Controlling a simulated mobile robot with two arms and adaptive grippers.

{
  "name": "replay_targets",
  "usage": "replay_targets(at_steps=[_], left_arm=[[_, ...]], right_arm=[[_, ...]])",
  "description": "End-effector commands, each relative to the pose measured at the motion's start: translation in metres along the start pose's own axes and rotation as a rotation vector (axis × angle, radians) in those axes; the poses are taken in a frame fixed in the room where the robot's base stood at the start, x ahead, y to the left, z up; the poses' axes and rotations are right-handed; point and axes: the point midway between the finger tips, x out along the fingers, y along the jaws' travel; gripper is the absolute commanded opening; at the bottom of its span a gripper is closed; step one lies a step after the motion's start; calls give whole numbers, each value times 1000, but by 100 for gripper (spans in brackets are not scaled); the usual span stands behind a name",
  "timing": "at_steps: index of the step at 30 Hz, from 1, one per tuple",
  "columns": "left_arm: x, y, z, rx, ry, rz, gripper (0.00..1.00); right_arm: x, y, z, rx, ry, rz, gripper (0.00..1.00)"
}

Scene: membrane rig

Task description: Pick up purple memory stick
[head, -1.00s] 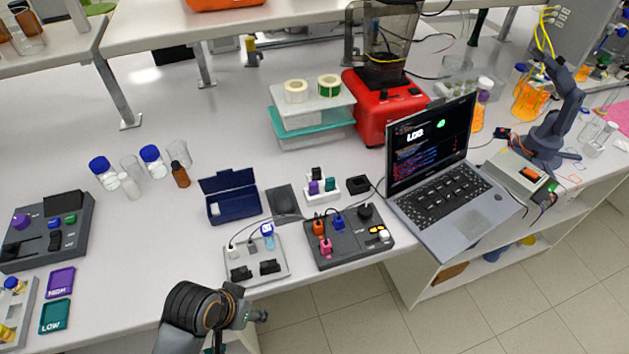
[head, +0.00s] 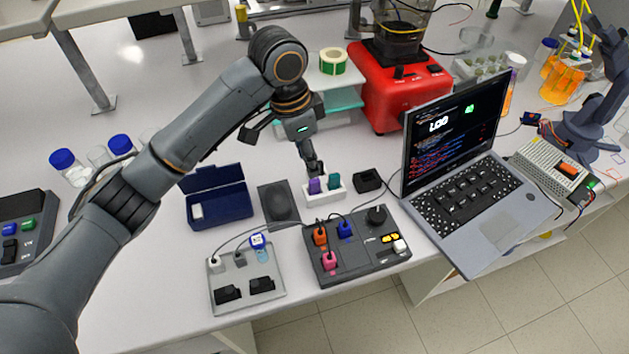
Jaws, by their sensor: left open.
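The purple memory stick (head: 314,186) stands upright in a small white holder (head: 325,198) near the middle of the bench. A teal stick (head: 334,181) stands beside it on the right. My left gripper (head: 313,168) points down just above and behind the purple stick, open. I cannot tell whether its fingertips touch the stick. The gripper covers the back of the holder, where a black stick showed earlier. My right gripper is not in view.
A black box (head: 368,180) and an open laptop (head: 460,180) stand to the right. A dark panel with coloured plugs (head: 362,262) is in front. An open blue case (head: 219,206) and a dark pad (head: 279,206) lie to the left. A red machine (head: 405,90) stands behind.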

Motion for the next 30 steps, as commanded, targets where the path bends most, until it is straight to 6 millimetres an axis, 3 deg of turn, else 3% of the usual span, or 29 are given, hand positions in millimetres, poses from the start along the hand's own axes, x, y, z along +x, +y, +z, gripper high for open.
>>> replay_targets(at_steps=[4, 8, 18, 25, 30], left_arm=[[-13, -10, 2, 22, -43, -14, 42], [-8, -12, 2, 26, -56, -12, 42], [54, -13, 5, 26, -54, -13, 42], [71, -14, 4, 26, -52, -14, 42], [92, -16, -1, 26, -54, -12, 42]], right_arm=[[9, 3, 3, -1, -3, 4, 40], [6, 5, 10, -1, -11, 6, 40], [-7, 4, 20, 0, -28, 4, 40], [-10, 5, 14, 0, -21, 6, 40], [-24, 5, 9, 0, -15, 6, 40]])
